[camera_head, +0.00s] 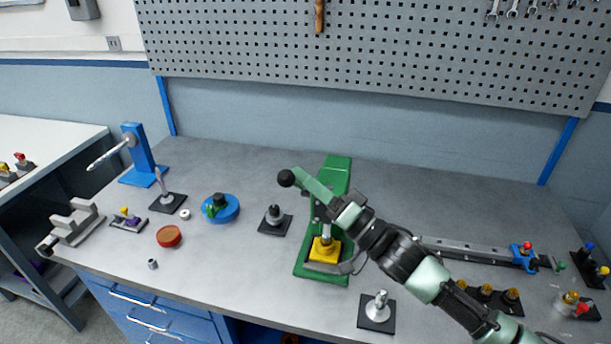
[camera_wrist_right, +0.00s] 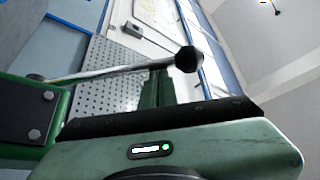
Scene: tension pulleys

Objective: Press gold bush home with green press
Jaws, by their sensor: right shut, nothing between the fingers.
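The green press (camera_head: 338,172) stands at the middle of the bench. Its lever ends in a black ball knob (camera_head: 286,178), and the knob on its steel rod also shows in the right wrist view (camera_wrist_right: 187,59). A yellow block (camera_head: 324,250) sits on the press base below the ram. A small gold-orange part (camera_head: 326,240) shows at the block's top, partly hidden; I cannot tell how deep it sits. My right gripper (camera_head: 306,182) is shut and empty, close beside the lever knob. Whether it touches the lever is unclear. My left gripper is out of view.
A black-based grey post (camera_head: 275,219) and a blue round fixture (camera_head: 221,208) stand left of the press. A silver part on a black plate (camera_head: 376,312) stands in front, near the bench edge. A rail (camera_head: 470,250) lies to the right, behind my right arm.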

